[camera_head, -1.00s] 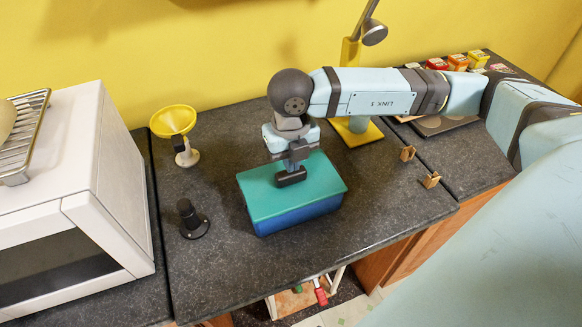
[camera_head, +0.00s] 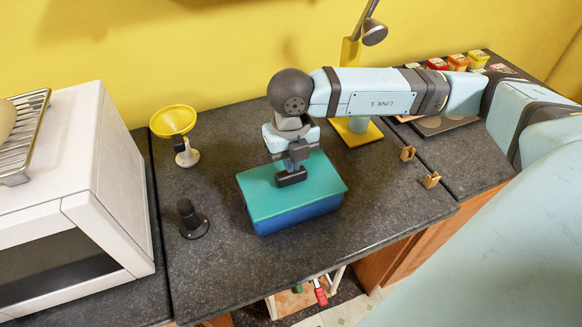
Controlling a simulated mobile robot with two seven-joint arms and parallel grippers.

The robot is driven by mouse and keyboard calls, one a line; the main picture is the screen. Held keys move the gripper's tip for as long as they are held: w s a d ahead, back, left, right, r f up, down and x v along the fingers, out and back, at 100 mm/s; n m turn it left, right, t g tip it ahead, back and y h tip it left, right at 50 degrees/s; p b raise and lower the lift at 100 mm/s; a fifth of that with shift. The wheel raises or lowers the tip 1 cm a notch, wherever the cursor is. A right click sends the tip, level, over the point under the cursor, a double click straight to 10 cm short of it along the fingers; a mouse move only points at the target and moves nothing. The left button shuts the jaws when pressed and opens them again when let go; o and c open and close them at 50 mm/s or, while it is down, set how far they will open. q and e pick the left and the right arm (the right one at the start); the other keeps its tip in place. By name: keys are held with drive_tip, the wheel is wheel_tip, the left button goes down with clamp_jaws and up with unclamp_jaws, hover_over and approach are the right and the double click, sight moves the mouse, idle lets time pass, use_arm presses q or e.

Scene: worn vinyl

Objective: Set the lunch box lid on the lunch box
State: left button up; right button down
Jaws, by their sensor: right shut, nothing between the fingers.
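The blue lunch box (camera_head: 300,218) stands on the dark counter. The teal lunch box lid (camera_head: 263,203) lies flat over its top and covers the opening; I cannot tell whether it is fully seated. My right gripper (camera_head: 291,180) points down at the middle of the lid, shut with nothing between its fingers. Its fingertips are at or just above the lid surface; I cannot tell whether they touch. My left gripper is not in view.
A white oven (camera_head: 120,190) stands at left. A yellow-based lamp (camera_head: 357,132) stands behind. Two small wooden clips (camera_head: 431,180) lie at right. The counter in front is clear.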

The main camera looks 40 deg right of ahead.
drive_tip(key=shift+f+b, duration=0.7)
drive_tip(key=shift+b, duration=0.05)
idle(0.7)
drive_tip(key=shift+s+r, duration=0.1)
idle(0.4)
drive_tip(key=shift+r+p, duration=1.3)
drive_tip(key=shift+r, duration=1.15)
drive_tip(key=shift+r, duration=0.35)
wheel_tip(320, 180, up, 13)
drive_tip(key=shift+b, duration=0.4)
